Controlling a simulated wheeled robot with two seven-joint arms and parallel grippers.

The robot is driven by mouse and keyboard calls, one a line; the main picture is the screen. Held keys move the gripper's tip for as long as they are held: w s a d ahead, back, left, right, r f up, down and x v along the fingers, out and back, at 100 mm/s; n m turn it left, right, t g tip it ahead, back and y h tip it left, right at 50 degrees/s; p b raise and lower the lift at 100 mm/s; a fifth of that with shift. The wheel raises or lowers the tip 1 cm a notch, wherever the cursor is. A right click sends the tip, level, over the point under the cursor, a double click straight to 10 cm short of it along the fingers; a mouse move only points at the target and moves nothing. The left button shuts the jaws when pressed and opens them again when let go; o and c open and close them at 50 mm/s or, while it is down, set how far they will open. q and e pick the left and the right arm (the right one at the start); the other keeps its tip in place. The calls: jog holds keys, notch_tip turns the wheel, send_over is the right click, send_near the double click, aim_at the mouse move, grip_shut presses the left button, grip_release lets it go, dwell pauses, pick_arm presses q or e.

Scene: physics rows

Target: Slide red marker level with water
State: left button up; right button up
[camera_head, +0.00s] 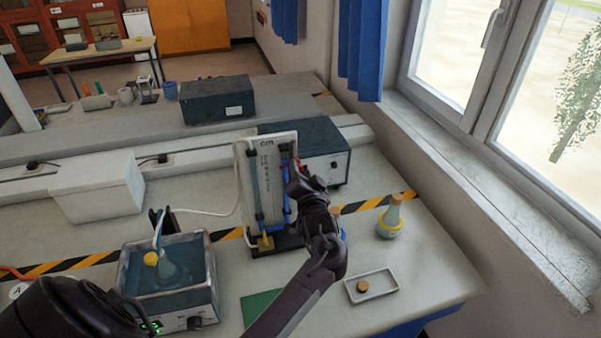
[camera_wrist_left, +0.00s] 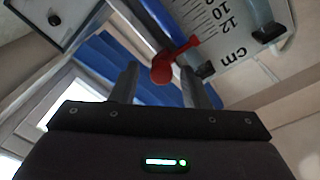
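A white scale board (camera_head: 262,165) marked "cm" stands upright on a dark base, with tubes along its sides. Blue shows along its right side; the water level is too small to read. The red marker (camera_wrist_left: 163,68) lies between my left gripper's fingertips in the left wrist view, beside the scale numbers (camera_wrist_left: 222,18), with a visible gap around it. In the head view only a bit of red (camera_head: 297,161) shows above the gripper. My left gripper (camera_head: 297,180) is open at the board's right edge and hides part of it. My right gripper is not seen.
A water bath (camera_head: 205,290) with a yellow-collared flask stands left of the board. A dark instrument box (camera_head: 325,150) is behind it. A stoppered flask (camera_head: 390,220) and a small tray (camera_head: 388,286) stand to the right. A hose (camera_head: 205,212) runs to the board.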

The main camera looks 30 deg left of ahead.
pick_arm(q)
jog(key=b+v, duration=0.2)
jog(key=v, duration=0.5)
jog(key=shift+s+d, duration=0.25)
dwell(0.6)
